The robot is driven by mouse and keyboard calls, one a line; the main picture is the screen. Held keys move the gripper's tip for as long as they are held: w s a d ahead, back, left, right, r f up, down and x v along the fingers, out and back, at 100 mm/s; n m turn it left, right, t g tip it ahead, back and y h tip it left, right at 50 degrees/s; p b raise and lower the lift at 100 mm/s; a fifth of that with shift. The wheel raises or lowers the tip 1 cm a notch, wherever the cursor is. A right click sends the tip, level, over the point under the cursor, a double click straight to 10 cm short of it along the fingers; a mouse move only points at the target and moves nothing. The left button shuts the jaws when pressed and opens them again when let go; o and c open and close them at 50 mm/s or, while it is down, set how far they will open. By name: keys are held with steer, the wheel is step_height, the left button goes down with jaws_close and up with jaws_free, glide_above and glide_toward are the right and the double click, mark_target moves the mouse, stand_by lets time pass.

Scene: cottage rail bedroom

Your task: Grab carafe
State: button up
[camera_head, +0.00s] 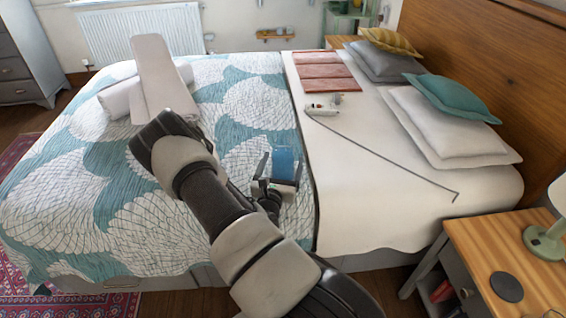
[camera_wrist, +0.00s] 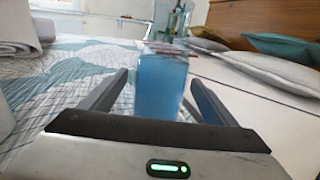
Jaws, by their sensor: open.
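The carafe (camera_head: 286,161) looks like a clear, squarish vessel with blue contents. It is on the bed, on the patterned quilt near the edge of the white sheet. In the wrist view the carafe (camera_wrist: 161,84) stands upright, straight ahead between my fingers. My gripper (camera_head: 279,176) is open, with one finger on each side of the carafe. In the wrist view gaps show between the carafe and both fingers of my gripper (camera_wrist: 160,88). The carafe's lowest part is hidden behind my gripper body.
A small white object (camera_head: 321,109), a thin dark rod (camera_head: 385,158), a folded reddish cloth (camera_head: 324,71) and pillows (camera_head: 445,125) lie at right. A wooden nightstand (camera_head: 480,240) stands at front right.

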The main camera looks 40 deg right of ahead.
steer(key=b+x, duration=0.1)
steer(key=x, duration=0.3)
steer(key=shift+w+d, duration=0.25)
steer(key=shift+d, duration=0.05)
steer(key=c, duration=1.7)
steer(key=shift+r, duration=0.15)
steer(key=shift+c, duration=0.2)
